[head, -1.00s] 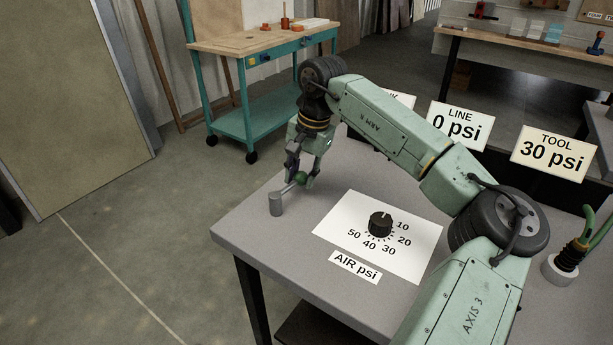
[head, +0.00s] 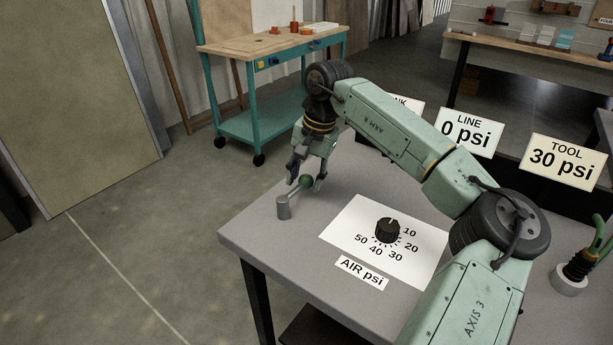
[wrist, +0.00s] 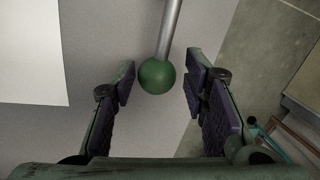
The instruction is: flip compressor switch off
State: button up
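The only lever-like switch in view is a grey post (head: 284,208) with a thin arm ending in a green ball (head: 306,182), at the table's far left corner. No label on it can be read. My gripper (head: 308,180) is at the ball, with fingers open. In the wrist view, the green ball (wrist: 156,77) and its grey rod (wrist: 170,30) lie between the fingertips of my gripper (wrist: 158,82). Gaps show on both sides, wider on the right, so the fingers appear not to be closed on the ball.
On the grey table (head: 262,232), a black dial (head: 388,231) sits on a white sheet (head: 345,222) right of the lever. Gauge signs (head: 467,132) stand behind, and green hoses (head: 580,262) at right. Open floor lies left; a teal workbench (head: 270,50) stands farther back.

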jog(key=shift+o, duration=0.6)
jog(key=shift+d+r, duration=0.1)
notch_tip(320, 180, up, 12)
jog(key=d, duration=0.2)
jog(key=shift+s+f, duration=0.2)
jog(key=shift+s, duration=0.25)
